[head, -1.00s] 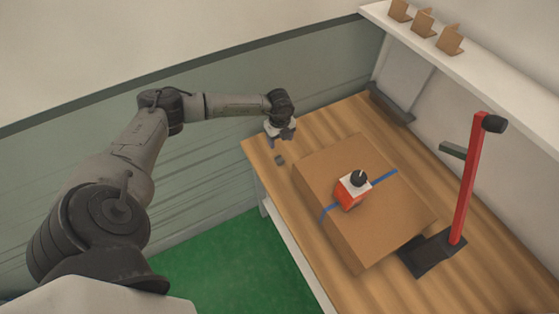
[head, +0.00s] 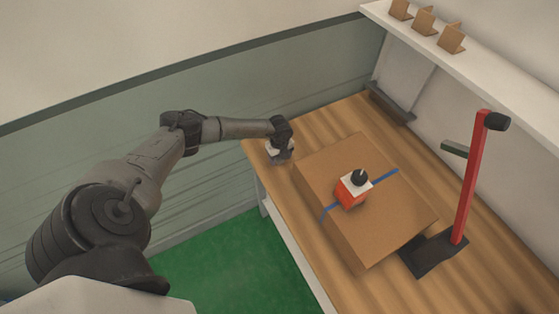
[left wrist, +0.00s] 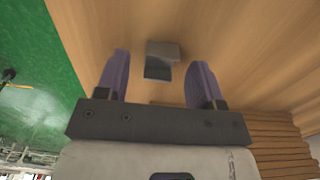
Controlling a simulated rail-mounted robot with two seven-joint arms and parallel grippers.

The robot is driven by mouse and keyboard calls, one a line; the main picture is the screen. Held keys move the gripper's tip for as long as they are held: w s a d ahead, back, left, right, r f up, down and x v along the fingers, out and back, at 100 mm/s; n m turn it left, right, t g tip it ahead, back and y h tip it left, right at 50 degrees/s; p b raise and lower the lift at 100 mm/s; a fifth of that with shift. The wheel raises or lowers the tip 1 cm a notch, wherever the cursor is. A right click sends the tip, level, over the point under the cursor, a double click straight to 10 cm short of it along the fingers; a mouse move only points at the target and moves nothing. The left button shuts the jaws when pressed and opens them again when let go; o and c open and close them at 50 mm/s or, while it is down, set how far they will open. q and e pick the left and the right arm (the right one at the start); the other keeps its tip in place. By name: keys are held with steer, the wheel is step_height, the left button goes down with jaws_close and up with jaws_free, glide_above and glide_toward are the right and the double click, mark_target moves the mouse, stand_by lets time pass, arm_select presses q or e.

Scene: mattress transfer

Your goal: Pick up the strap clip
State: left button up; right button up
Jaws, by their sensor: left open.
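The strap clip (left wrist: 162,58) is a small dark grey block on the wooden table. It shows in the left wrist view between the two purple fingers of my left gripper (left wrist: 158,75), near their tips, with a gap on each side. In the head view my left gripper (head: 280,155) points down over the table's left end, beside the cardboard box, and hides the clip. The gripper is open, with nothing held. My right gripper is not in view.
The large cardboard box (head: 385,225) with a blue strap lies right of my left gripper. An orange and white object (head: 350,194) with a black knob sits on it. A red post (head: 468,185) on a black base stands farther right. The shelf (head: 490,60) runs above.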

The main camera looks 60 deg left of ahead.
arm_select(q)
steer(key=shift+f, duration=0.4)
steer(key=shift+c, duration=0.3)
steer(key=c, duration=0.9)
